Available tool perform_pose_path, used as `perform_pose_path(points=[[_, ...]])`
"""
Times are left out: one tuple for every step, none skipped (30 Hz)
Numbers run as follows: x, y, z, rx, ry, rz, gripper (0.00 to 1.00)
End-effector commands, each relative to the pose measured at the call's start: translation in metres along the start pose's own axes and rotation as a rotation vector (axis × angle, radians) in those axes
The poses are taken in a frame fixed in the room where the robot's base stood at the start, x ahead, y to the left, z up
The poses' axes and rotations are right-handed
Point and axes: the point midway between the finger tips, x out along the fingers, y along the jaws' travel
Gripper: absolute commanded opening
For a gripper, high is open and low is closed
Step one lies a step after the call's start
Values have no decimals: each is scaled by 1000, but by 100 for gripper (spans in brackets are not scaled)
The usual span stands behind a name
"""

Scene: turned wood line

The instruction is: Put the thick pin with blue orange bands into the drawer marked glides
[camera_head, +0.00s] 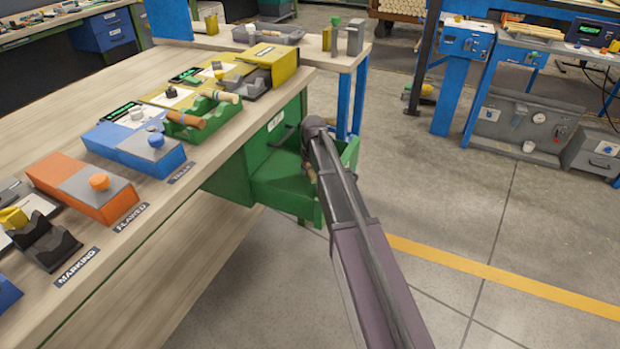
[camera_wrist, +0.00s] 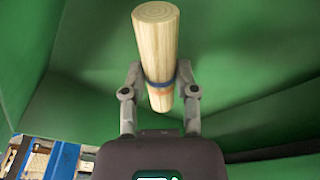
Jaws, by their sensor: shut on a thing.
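The thick pin (camera_wrist: 155,45) is pale wood with a blue band and an orange band. In the wrist view my gripper (camera_wrist: 160,88) is shut on it, one finger on each side near the bands. Green walls and a green floor surround the pin in that view. In the head view an open green drawer (camera_head: 280,190) sticks out from the green cabinet under the bench, and my arm reaches down into it. My arm hides most of the gripper and pin there. I cannot read the drawer's marking.
A closed green front with a handle (camera_head: 283,136) and a small white label is beside the open drawer. On the bench stand a green rack (camera_head: 200,118) with wooden pieces, an orange box (camera_head: 70,180), a blue box (camera_head: 130,150) and a yellow box (camera_head: 275,60). Open floor lies to the right.

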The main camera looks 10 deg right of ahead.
Motion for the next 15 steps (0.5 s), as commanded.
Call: perform_pose_path(points=[[4,0,1,0,0,0,0],[6,0,1,0,0,0,0],[9,0,1,0,0,0,0],[12,0,2,1,0,0,0],[14,0,2,1,0,0,0],[18,0,3,1,0,0,0],[20,0,3,1,0,0,0],[23,0,4,1,0,0,0],[26,1,4,1,0,0,0],[28,0,4,1,0,0,0],[30,0,5,1,0,0,0],[32,0,5,1,0,0,0],[34,0,5,1,0,0,0],[35,0,5,1,0,0,0],[36,1,6,1,0,0,0]])
